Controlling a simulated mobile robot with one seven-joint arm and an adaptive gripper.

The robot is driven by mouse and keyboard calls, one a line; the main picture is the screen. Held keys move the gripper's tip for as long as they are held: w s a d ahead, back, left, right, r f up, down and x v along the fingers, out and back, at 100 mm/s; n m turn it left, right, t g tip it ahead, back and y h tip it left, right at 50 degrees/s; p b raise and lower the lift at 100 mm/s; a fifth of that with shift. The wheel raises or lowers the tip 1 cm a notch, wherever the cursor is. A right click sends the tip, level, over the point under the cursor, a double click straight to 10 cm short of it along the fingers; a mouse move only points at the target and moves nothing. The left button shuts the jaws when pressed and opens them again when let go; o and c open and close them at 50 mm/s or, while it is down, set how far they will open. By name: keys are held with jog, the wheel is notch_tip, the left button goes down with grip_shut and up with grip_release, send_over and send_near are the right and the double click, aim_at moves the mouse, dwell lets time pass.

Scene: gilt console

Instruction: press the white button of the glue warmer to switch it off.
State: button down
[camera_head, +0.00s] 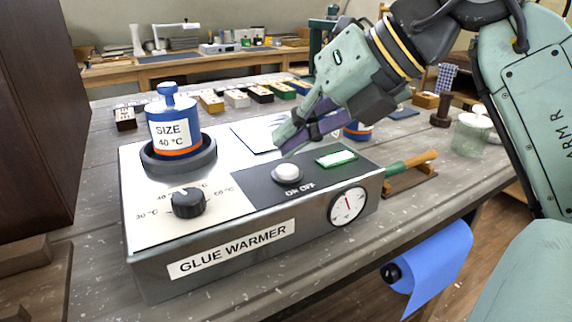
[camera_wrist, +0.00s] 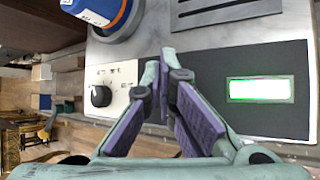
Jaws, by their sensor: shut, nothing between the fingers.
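The glue warmer (camera_head: 160,262) is a grey box on the bench with a cream and black top. Its white button (camera_head: 287,172) sits in a grey collar on the black panel, above the "ON OFF" label. A small display (camera_head: 336,158) beside it is lit green; it also shows in the wrist view (camera_wrist: 260,90). My gripper (camera_head: 285,142) is shut and empty, its tips just above and behind the button, apart from it in the head view. In the wrist view my gripper (camera_wrist: 164,65) points over the panel, and the button is hidden.
A blue pot labelled "SIZE 40 °C" (camera_head: 170,125) stands in the warmer's left well. A black knob (camera_head: 188,203) and a dial gauge (camera_head: 347,205) are on the warmer. A green-handled tool (camera_head: 405,163) lies to the right, near a glass jar (camera_head: 470,138).

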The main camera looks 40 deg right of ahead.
aim_at(291, 165)
jog(key=shift+f, duration=0.1)
dwell(0.4)
jog(key=shift+f+b, duration=0.3)
jog(key=shift+f, duration=0.05)
jog(key=shift+f+b, duration=0.35)
jog(key=shift+f, duration=0.1)
dwell(0.5)
jog(key=shift+r+p, duration=0.75)
jog(key=shift+r, duration=0.15)
notch_tip(291, 165, up, 6)
jog(key=p, duration=0.4)
jog(key=shift+p, duration=0.4)
